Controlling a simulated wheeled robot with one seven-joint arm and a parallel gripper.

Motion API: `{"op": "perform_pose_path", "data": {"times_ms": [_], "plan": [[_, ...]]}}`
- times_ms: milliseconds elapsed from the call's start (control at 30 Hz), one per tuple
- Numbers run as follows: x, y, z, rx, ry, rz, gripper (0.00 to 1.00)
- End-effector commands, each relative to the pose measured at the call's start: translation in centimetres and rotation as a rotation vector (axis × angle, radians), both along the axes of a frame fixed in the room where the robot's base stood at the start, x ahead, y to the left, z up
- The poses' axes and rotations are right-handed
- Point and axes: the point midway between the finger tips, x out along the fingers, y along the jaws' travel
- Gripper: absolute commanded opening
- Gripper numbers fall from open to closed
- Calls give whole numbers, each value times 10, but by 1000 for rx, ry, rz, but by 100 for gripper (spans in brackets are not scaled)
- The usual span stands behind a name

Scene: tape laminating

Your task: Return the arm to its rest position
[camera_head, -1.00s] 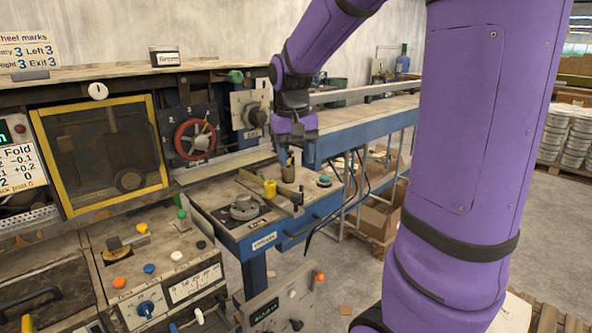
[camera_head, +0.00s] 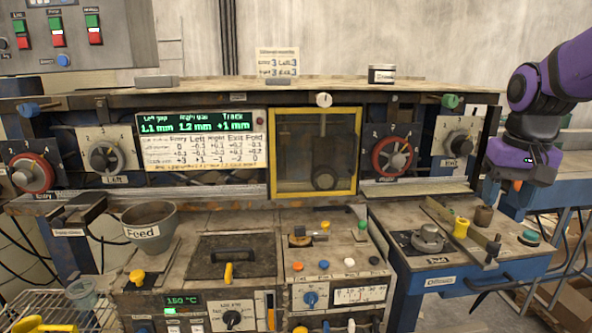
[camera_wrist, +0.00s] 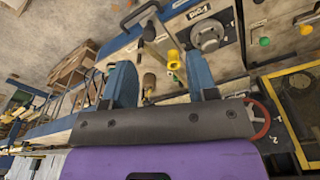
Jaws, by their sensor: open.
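My purple arm (camera_head: 580,75) comes in from the right edge in the head view. My gripper (camera_head: 502,192) hangs at its end, fingers pointing down, over the right side bench. In the wrist view, the two blue fingers of my gripper (camera_wrist: 162,75) stand wide apart with nothing held between them. The yellow cylinder also shows beyond the fingers in the wrist view (camera_wrist: 173,60).
The laminating machine fills the left and middle, with a red handwheel (camera_head: 391,158), an Exit dial (camera_head: 459,145) near my gripper, and a yellow-framed window (camera_head: 357,150). A grey Feed bowl (camera_head: 150,222) stands at left. The bench carries a round dial (camera_head: 428,238) and a green button (camera_head: 530,237).

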Motion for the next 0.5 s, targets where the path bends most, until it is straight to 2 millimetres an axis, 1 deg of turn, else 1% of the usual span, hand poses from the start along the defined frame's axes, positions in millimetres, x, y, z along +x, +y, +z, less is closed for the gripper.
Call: {"op": "perform_pose_path", "data": {"times_ms": [33,200,333,500], "plan": [[-12,11,6,-1,-33,29,53],[-49,39,19,-9,-133,125,53],[-77,59,23,-20,-209,195,53],[-110,79,22,-38,-293,274,53]]}}
